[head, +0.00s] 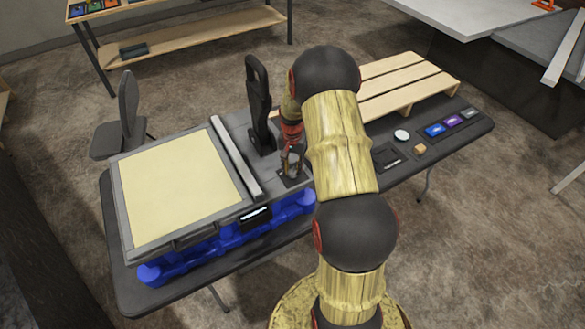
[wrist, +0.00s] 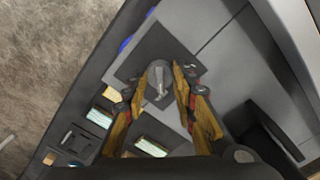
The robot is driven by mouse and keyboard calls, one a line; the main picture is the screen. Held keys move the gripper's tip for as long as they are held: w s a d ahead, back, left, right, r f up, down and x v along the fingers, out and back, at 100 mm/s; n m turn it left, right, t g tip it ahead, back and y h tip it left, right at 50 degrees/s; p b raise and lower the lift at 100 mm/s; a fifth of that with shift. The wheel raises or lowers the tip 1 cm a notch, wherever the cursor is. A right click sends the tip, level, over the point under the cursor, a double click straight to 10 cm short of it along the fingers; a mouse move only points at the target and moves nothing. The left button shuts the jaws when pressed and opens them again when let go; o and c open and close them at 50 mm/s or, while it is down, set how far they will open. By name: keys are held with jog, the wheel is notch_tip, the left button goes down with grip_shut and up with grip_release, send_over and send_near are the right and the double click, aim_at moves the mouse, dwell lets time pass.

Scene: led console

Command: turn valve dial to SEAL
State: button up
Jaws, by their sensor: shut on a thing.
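The valve dial (wrist: 158,76) is a grey rounded knob on a dark square plate (wrist: 166,50) in the wrist view. My gripper (wrist: 163,90) has one finger on each side of the dial and is shut on it. In the head view my gripper (head: 292,163) points down at the right end of the grey console (head: 253,190), and the dial is hidden there. Pale label plates (wrist: 150,147) lie near the dial in the wrist view, partly covered by the gripper. I cannot read SEAL or any other word on them, or tell the dial's setting.
A tall dark upright piece (head: 258,95) stands close behind my gripper. The console has a cream panel (head: 180,185) and blue base (head: 190,262). A wooden pallet (head: 410,82), a white disc (head: 401,135) and a tan block (head: 419,149) are on the table's right.

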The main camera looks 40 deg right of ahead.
aim_at(292, 170)
jog(key=o, duration=1.1)
jog(key=shift+o, duration=0.3)
notch_tip(292, 170, up, 12)
dwell(0.4)
